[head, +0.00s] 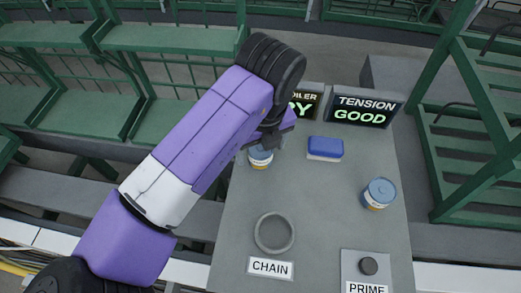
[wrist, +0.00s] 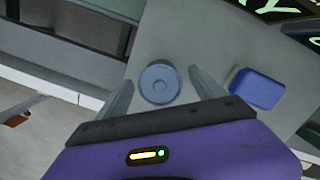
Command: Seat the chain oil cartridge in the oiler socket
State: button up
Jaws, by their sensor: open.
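A blue-lidded cartridge with a pale label (head: 261,160) stands upright at the back left of the grey bench, partly hidden by my gripper (head: 262,146). In the wrist view this cartridge (wrist: 160,84) lies between the two fingers of my gripper (wrist: 161,78). The fingers are open, with a visible gap on each side of it. A second blue-lidded cartridge (head: 378,194) stands at the right side of the bench. Its label is too small to read, so I cannot tell which one holds chain oil. The round grey socket ring (head: 274,232), above a CHAIN plate (head: 270,267), looks empty.
A blue block with a pale base (head: 325,148) lies right of my gripper. A TENSION GOOD display (head: 364,110) and a partly hidden oiler display (head: 306,103) stand at the back. A PRIME knob (head: 368,266) sits front right. The bench middle (head: 320,195) is clear.

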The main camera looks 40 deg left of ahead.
jog(key=c, duration=1.6)
jog(key=shift+o, duration=0.2)
jog(key=shift+r, duration=0.2)
